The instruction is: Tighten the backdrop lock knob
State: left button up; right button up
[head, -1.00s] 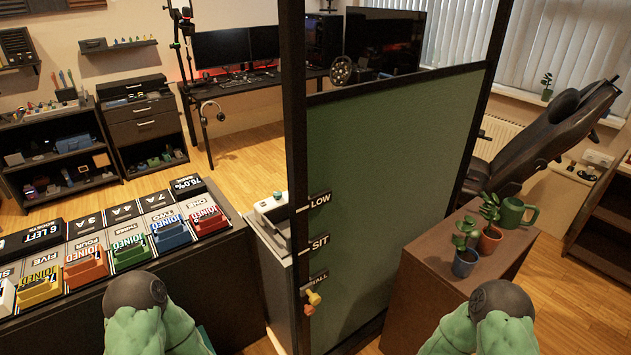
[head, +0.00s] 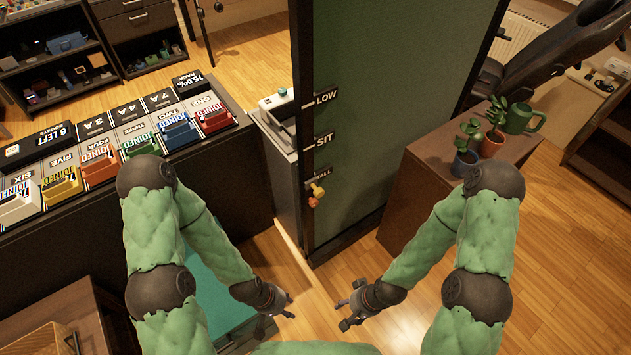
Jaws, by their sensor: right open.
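The backdrop is a green panel (head: 400,110) in a black frame, standing upright ahead of me. The lock knob (head: 316,191), small and yellow-orange, sits low on the left post, by a partly covered label under the LOW (head: 326,97) and SIT (head: 324,139) labels. My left gripper (head: 290,306) is below and left of the knob, well apart from it, with its small fingers spread and nothing visible between them. My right gripper (head: 343,314) is below and right of the knob, open and empty. Neither gripper touches the backdrop.
At left a dark counter (head: 215,155) carries a row of coloured JOINED boxes. At right a brown cabinet (head: 430,155) holds potted plants (head: 465,160) and a green watering can (head: 525,118). A wooden unit (head: 60,300) is at lower left. Wood floor is open between my arms.

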aim_at(314, 202)
jog(key=k+l+z, duration=0.15)
jog(key=k+l, duration=0.3)
jog(key=k, duration=0.15)
jog(key=k+l+z, duration=0.15)
jog(key=k+l, duration=0.35)
jog(key=j, duration=0.25)
jog(key=i, duration=0.05)
